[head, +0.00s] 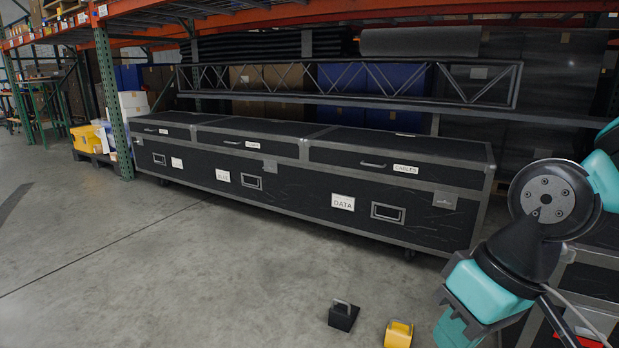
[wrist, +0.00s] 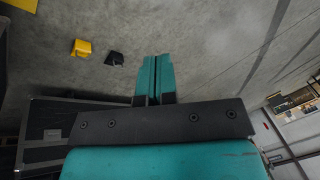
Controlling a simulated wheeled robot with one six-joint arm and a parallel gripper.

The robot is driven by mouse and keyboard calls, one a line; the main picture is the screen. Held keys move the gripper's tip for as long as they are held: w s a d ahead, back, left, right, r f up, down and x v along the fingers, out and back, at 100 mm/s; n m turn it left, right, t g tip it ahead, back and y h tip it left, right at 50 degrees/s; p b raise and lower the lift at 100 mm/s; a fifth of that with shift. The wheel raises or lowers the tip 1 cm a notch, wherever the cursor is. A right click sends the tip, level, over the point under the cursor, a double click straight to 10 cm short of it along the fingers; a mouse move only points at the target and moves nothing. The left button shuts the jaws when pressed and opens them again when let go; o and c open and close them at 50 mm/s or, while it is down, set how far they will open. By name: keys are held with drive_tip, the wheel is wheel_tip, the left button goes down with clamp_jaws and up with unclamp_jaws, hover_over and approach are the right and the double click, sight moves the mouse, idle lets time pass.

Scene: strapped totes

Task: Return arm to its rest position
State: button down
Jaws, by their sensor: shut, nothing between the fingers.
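My arm shows at the right of the head view, with teal and black links in front of the cases. My gripper (wrist: 157,80) shows in the wrist view with its two teal fingers together and nothing between them. Bare grey floor lies behind the fingertips in that view. The gripper's fingers cannot be made out in the head view.
A long black case (head: 290,195) labelled DATA and CABLES stands under orange racking. A black handled block (head: 343,316) and a yellow one (head: 398,334) sit on the floor near my arm; the yellow (wrist: 81,47) and black (wrist: 114,59) ones also show in the wrist view. Floor at left is clear.

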drive_tip(key=s+a+r+n, duration=0.1)
drive_tip(key=s+r+n, duration=0.15)
drive_tip(key=s, duration=0.35)
wheel_tip(320, 180, up, 38)
drive_tip(key=p, duration=3.8)
drive_tip(key=shift+a+r+g, duration=0.2)
drive_tip(key=shift+r+g, duration=0.05)
drive_tip(key=shift+g, duration=0.05)
